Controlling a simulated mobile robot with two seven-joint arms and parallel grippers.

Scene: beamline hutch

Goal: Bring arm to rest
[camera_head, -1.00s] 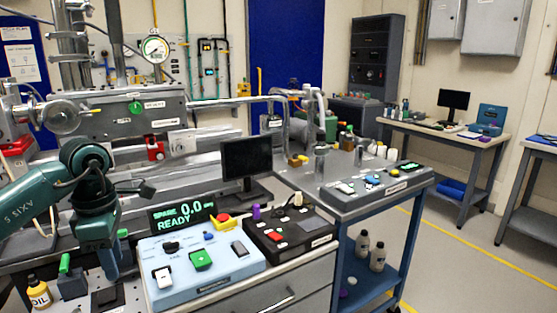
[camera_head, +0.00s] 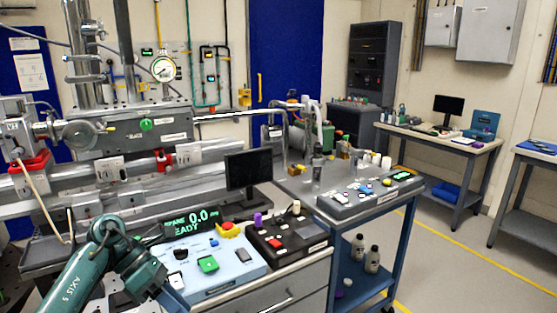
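My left arm, teal and marked AXIS 5, rises from the lower left of the head view and bends over at its elbow. Its hand points down and right, and the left gripper (camera_head: 176,299) is at the bottom edge, in front of the light blue control box (camera_head: 225,278). The fingertips are cut off or hidden, so I cannot tell whether it is open or shut, or whether it touches the box. Nothing held shows. My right arm and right gripper are not in view.
A green-lit readout (camera_head: 191,222) and a black monitor (camera_head: 248,170) stand behind the control box. A dark button box (camera_head: 287,238) sits right of it. A blue cart (camera_head: 365,205) stands further right. Open floor (camera_head: 450,255) lies beyond the cart.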

